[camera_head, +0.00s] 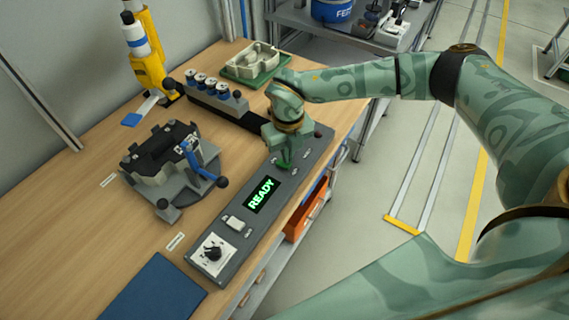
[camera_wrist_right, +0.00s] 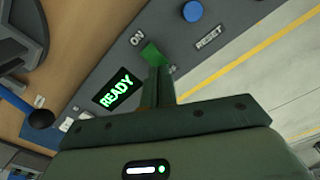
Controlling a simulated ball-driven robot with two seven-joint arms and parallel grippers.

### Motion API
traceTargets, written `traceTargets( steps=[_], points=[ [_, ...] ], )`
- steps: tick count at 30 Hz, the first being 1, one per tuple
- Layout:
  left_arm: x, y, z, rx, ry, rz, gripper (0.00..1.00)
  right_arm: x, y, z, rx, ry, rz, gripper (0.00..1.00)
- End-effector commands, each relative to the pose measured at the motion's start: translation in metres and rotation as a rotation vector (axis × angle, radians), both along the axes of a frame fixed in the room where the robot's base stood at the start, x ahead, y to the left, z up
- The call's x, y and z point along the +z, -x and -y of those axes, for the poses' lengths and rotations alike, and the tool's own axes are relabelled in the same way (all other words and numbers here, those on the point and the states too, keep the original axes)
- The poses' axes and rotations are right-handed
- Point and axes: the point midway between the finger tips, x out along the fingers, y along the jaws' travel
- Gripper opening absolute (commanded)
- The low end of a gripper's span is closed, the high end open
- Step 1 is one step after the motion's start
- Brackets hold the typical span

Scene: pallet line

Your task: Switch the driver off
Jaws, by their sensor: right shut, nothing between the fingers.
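The grey control panel (camera_head: 228,253) runs along the front edge of the bench. Its display (camera_head: 262,195) shows READY in green, and the display also appears in the wrist view (camera_wrist_right: 117,90). A bright green switch (camera_wrist_right: 153,54) sits beside the ON label; a label on its other side is mostly hidden by my fingers. My right gripper (camera_head: 284,158) is shut and empty over the panel, pointing down. In the wrist view its fingertips (camera_wrist_right: 157,72) are right at the green switch; I cannot tell whether they touch it. My left gripper is not in view.
A blue button (camera_wrist_right: 193,11) and RESET label are close to the switch. A dial (camera_head: 212,253) and a white switch (camera_head: 234,223) are at the panel's near end. A clamp fixture (camera_head: 165,160) stands left of the panel; a blue mat (camera_head: 155,290) lies nearer.

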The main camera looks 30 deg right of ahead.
Motion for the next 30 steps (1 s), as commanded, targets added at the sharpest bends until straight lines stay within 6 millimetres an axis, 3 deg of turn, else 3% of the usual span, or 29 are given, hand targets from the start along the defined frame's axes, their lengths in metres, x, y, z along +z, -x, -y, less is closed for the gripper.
traceTargets(
  steps=[30],
  points=[
    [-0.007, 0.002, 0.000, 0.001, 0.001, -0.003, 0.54, -0.016, 0.000, 0.000, 0.000, 0.000, 0.000, 0.00]
  ],
)
